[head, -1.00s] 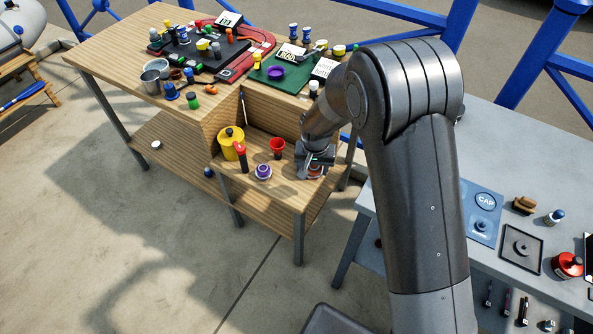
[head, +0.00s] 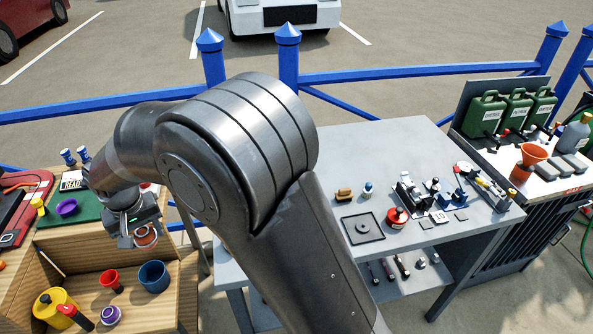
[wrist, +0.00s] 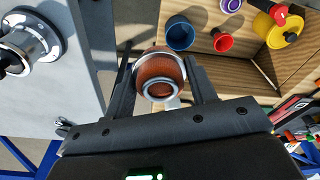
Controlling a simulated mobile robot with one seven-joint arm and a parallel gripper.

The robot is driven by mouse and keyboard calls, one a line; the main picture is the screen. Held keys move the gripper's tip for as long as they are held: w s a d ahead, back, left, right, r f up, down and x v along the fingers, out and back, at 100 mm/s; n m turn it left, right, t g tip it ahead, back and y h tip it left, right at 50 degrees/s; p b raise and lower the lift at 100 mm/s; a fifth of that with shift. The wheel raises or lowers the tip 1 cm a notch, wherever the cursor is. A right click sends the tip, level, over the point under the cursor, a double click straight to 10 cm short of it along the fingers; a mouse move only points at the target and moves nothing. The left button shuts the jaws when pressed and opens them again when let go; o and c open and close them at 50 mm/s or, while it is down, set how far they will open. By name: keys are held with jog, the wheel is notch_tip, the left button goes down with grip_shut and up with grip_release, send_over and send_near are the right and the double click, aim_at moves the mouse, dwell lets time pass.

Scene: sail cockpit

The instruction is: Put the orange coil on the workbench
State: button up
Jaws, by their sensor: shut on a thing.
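My gripper (head: 140,228) is shut on the orange coil (head: 145,237), above the wooden bench's open compartment in the head view. In the wrist view the coil (wrist: 160,72) is brownish orange with silvery rings and sits between the two fingers of my gripper (wrist: 157,64). The grey workbench (head: 380,150) stands to the right of the gripper in the head view. My arm covers part of its left side. Its grey top (wrist: 60,95) also shows at the left of the wrist view.
The wooden compartment holds a blue cup (head: 154,277), a red cup (head: 111,280), a yellow pot (head: 52,306) and a purple-and-white ring (head: 110,316). The workbench bears a dark square tray (head: 362,228), a red can (head: 397,217) and small fixtures. Its back middle is clear.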

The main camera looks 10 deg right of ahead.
jog(key=r, duration=0.7)
jog(key=shift+w+d+r, duration=0.2)
jog(key=shift+w+d, duration=0.1)
jog(key=shift+w, duration=0.05)
jog(key=w+d+m, duration=0.2)
jog(key=w+d, duration=0.9)
jog(key=d, duration=0.3)
jog(key=w+d+m, duration=0.2)
jog(key=w+d, duration=0.8)
jog(key=d, duration=0.5)
jog(key=d+m+h, duration=0.1)
jog(key=d+m, duration=0.4)
jog(key=d, duration=3.5)
send_over(345, 157)
jog(key=f, duration=0.7)
jog(key=s+f, duration=0.1)
jog(key=f, duration=0.3)
jog(key=shift+d+f, duration=0.2)
jog(key=shift+f, duration=0.15)
jog(key=shift+w+a+f, duration=0.3)
jog(key=shift+w+f, duration=0.05)
jog(key=shift+w, duration=0.05)
jog(key=shift+f, duration=1.9)
